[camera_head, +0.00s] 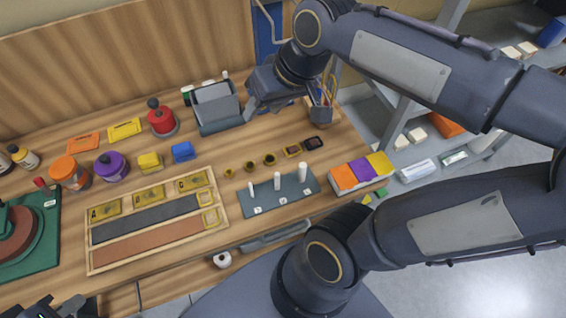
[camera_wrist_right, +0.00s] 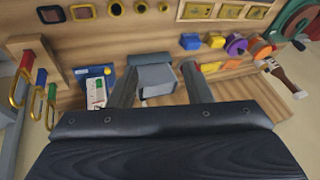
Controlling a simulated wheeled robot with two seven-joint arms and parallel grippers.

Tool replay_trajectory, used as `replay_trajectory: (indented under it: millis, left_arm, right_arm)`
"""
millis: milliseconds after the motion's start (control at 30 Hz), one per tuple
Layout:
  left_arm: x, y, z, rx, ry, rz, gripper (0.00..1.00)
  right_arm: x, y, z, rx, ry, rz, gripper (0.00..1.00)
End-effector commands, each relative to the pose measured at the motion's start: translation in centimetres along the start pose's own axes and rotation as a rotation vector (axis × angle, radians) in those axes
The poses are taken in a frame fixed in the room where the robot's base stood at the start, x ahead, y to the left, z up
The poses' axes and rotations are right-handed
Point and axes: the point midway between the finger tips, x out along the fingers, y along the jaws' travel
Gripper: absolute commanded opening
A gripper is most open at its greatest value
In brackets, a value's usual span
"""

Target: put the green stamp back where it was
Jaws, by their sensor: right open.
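I cannot pick out a green stamp for certain. A small green-topped item (camera_head: 187,92) stands behind the grey box (camera_head: 216,108), partly hidden. A red stamp-like item with a dark knob (camera_head: 161,120) stands left of that box. My right gripper (camera_head: 285,107) is over the back of the bench, right of the grey box. In the right wrist view my right gripper (camera_wrist_right: 160,85) has its fingers apart with nothing held; the grey box (camera_wrist_right: 156,79) shows beyond them. My left gripper (camera_head: 58,306) is cut off at the bottom left edge; its jaw state is unclear.
A wooden tray (camera_head: 158,258), a grey board with white pegs (camera_head: 265,206) and a coloured box row (camera_head: 360,174) line the front. Hanging coloured tools (camera_wrist_right: 37,85) stand beside my right gripper.

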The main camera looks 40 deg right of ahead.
Motion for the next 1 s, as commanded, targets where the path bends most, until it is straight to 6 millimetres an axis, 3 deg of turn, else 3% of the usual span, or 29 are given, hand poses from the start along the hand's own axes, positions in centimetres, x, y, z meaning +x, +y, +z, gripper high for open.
replay_trajectory:
  millis: [33, 100, 300, 467, 1000]
  left_arm:
    - [0.0, 0.0, 0.0, 0.000, 0.000, 0.000, 0.00]
    - [0.0, 0.0, 0.0, 0.000, 0.000, 0.000, 0.00]
    - [0.0, 0.0, 0.0, 0.000, 0.000, 0.000, 0.00]
    - [0.0, 0.0, 0.0, 0.000, 0.000, 0.000, 0.00]
    - [0.0, 0.0, 0.0, 0.000, 0.000, 0.000, 0.00]
  right_arm:
    - [0.2, 0.1, 2.6, 0.011, 0.020, -0.019, 0.45]
    - [0.8, -0.1, 5.4, 0.021, 0.041, -0.044, 0.45]
    - [2.5, -0.6, 10.2, 0.042, 0.080, -0.091, 0.45]
    - [3.0, -0.7, 11.1, 0.046, 0.087, -0.100, 0.45]
    - [2.9, -0.7, 11.1, 0.045, 0.085, -0.099, 0.45]
